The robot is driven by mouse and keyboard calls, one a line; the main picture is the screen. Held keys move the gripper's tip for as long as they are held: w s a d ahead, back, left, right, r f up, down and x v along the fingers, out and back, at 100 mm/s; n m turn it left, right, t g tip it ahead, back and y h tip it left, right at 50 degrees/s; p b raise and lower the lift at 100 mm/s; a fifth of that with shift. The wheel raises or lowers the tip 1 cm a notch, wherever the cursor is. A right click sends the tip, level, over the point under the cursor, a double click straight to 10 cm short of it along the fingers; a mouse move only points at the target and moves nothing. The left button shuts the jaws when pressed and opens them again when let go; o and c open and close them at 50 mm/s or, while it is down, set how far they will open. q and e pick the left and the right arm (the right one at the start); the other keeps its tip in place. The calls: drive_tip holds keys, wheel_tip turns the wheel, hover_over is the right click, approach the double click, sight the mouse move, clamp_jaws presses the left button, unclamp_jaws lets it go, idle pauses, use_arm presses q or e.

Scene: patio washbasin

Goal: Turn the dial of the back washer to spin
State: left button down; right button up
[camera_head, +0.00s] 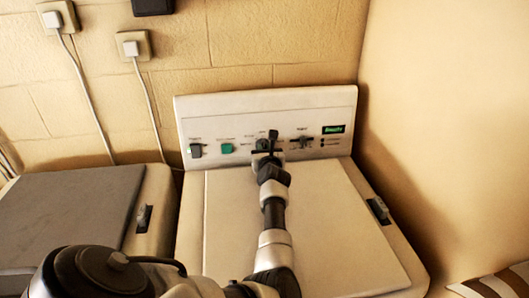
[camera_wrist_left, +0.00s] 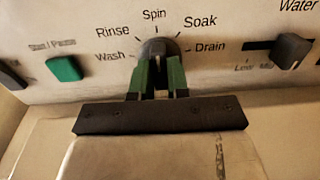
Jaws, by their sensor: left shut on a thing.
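The washer (camera_head: 290,220) in front of me is cream-white, with an upright control panel (camera_head: 215,112) along its back. Its dark round dial (camera_wrist_left: 156,46) has the labels Wash, Rinse, Spin, Soak and Drain around it. My left gripper (camera_wrist_left: 157,75) has its two green-sided fingers shut on the dial, one on each side. In the head view, my left gripper (camera_head: 265,150) reaches across the lid to the panel and partly covers the dial. The dial's top faces about toward Spin, but its exact pointer direction is hard to tell. My right gripper is not in view.
A green start/pause button (camera_wrist_left: 64,69) is left of the dial, and a dark water slider (camera_wrist_left: 291,51) is right of it. Another washer with a grey lid (camera_head: 70,215) stands at the left. A wall (camera_head: 440,150) rises close on the right.

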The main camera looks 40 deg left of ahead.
use_arm(q)
drive_tip(key=shift+r, duration=0.25)
drive_tip(key=c, duration=1.1)
unclamp_jaws()
drive_tip(key=shift+f, duration=0.2)
